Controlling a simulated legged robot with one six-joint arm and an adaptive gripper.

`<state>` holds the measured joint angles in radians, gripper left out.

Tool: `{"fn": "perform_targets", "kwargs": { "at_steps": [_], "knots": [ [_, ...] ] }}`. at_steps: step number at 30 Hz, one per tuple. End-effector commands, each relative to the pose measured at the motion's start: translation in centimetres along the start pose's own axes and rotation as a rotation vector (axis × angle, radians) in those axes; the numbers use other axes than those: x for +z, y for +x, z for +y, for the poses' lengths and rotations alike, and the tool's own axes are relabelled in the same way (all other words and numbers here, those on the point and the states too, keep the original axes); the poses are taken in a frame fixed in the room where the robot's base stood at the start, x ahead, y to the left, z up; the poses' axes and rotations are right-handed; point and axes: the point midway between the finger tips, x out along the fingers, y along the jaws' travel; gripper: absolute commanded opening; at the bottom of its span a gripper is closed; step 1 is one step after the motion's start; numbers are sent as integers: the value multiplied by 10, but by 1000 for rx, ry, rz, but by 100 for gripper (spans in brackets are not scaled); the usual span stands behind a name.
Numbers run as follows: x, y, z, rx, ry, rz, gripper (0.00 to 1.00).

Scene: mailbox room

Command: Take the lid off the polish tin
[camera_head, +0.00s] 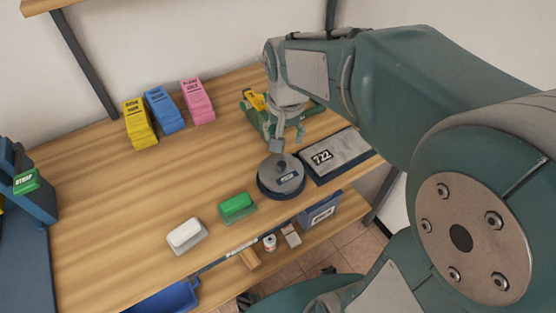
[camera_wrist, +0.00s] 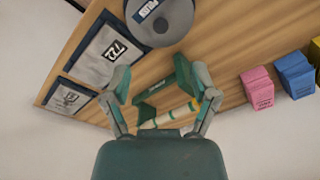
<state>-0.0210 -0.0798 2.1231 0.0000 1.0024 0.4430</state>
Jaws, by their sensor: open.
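The polish tin (camera_head: 268,191) is a round, dark-sided tin near the front right of the wooden bench. Its grey lid (camera_head: 291,187) is on, with a label and a small upright knob. In the wrist view the grey lid (camera_wrist: 178,22) is cut off by the top edge, with a dark round spot on it. My gripper (camera_head: 289,137) points down just behind the tin, close to the knob in the picture. It is open and empty; the wrist view shows its two fingers (camera_wrist: 161,88) spread apart, with the tin beyond them. The exact gap to the knob is unclear.
A grey mat marked 722 (camera_head: 345,153) lies right of the tin. A green holder (camera_head: 253,117) with a yellow-ended item is behind the gripper. A green block (camera_head: 237,206) and white block (camera_head: 187,235) are front left. Yellow, blue and pink stacks (camera_head: 197,101) stand at the back.

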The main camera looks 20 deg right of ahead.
Motion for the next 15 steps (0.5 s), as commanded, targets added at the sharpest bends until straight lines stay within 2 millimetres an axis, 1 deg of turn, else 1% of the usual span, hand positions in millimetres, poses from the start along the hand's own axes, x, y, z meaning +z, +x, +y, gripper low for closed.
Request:
{"fn": "perform_targets", "kwargs": {
  "at_steps": [1, 3, 6, 11, 15],
  "knots": [
    [-8, 11, -4, 14, 26, -29, 76],
    [-15, 21, -9, 29, 60, -56, 76],
    [-22, 30, -12, 42, 91, -78, 76],
    [-23, 43, -13, 48, 104, -89, 76],
    [-20, 66, -11, 48, 103, -90, 76]
  ]
}}
